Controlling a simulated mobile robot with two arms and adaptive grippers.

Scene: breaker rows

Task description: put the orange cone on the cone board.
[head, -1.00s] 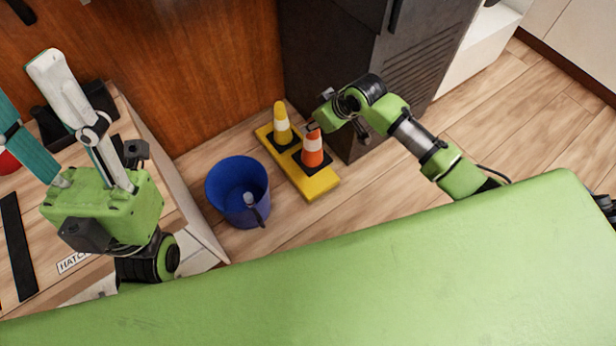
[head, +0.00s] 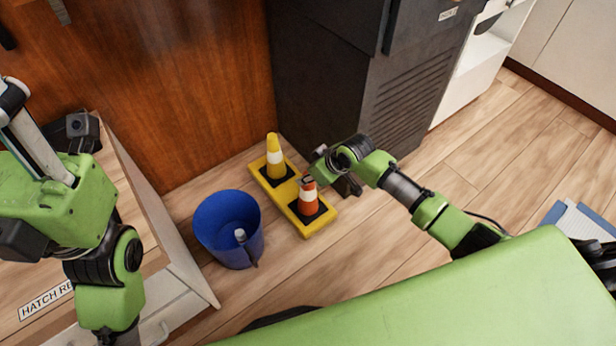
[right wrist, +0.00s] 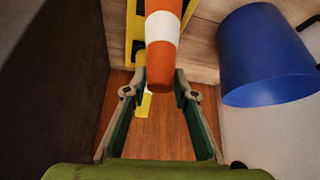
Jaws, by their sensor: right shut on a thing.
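The orange cone (head: 309,198), with a white band and dark square base, stands upright at the near end of the yellow cone board (head: 318,228). Whether its base rests fully on the board is hard to tell. A yellow cone (head: 274,158) stands at the board's far end. My right gripper (head: 308,180) is shut on the orange cone's top; in the right wrist view the cone (right wrist: 164,55) lies between the two fingertips (right wrist: 163,82). My left gripper (head: 30,135) is at the far left, its fingertips cut off by the frame.
A blue bin (head: 228,230) with something in it stands left of the board. A dark cabinet (head: 400,90) stands behind my right arm, and a wooden panel (head: 190,90) is behind the board. Wooden floor (head: 400,240) is open on the right.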

